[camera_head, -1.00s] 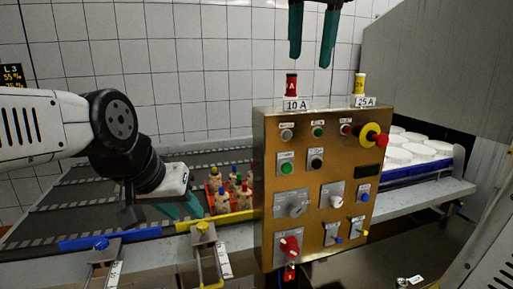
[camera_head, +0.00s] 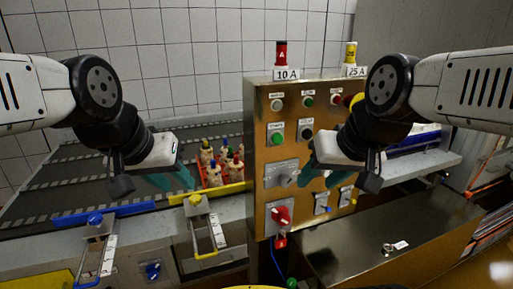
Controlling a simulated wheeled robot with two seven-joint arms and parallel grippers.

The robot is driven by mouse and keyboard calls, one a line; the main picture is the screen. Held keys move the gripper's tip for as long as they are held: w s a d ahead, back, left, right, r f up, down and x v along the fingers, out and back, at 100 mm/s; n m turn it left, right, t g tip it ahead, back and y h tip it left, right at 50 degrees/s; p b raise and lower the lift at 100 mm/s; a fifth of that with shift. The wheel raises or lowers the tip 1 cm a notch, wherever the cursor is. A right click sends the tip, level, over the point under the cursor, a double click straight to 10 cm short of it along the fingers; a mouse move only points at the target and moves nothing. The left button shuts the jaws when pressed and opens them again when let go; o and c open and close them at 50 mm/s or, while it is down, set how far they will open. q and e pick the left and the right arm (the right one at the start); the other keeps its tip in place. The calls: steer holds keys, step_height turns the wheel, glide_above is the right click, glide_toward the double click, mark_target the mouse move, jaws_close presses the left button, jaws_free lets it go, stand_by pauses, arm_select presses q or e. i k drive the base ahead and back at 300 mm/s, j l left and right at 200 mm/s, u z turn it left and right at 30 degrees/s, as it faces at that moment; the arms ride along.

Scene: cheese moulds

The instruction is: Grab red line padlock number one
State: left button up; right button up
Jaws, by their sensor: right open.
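A small red piece (camera_head: 281,242), perhaps a padlock, hangs at the lower edge of the brass control panel (camera_head: 262,210), just below a red rotary handle (camera_head: 281,215). Its number is too small to read. My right gripper (camera_head: 313,180) is open and empty in front of the panel, above and right of the red piece and apart from it. My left gripper (camera_head: 178,180) is over the conveyor, left of the panel. Its teal fingers show, but their gap is unclear.
A red fuse (camera_head: 281,54) and a yellow fuse (camera_head: 350,53) stand on the panel top. A red crate (camera_head: 214,176) with several bottles sits left of the panel. Tagged keys (camera_head: 394,247) lie on the metal surface at right. A yellow-knobbed latch (camera_head: 195,200) stands left.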

mark_target(280, 242)
steer(key=j+z, duration=0.15)
steer(key=j, duration=0.2)
steer(key=k+j+z, duration=0.2)
steer(key=j, duration=0.15)
steer(key=j+z, duration=0.15)
steer(key=j, duration=0.2)
steer(key=k+j+z, duration=0.2)
steer(key=j, duration=0.15)
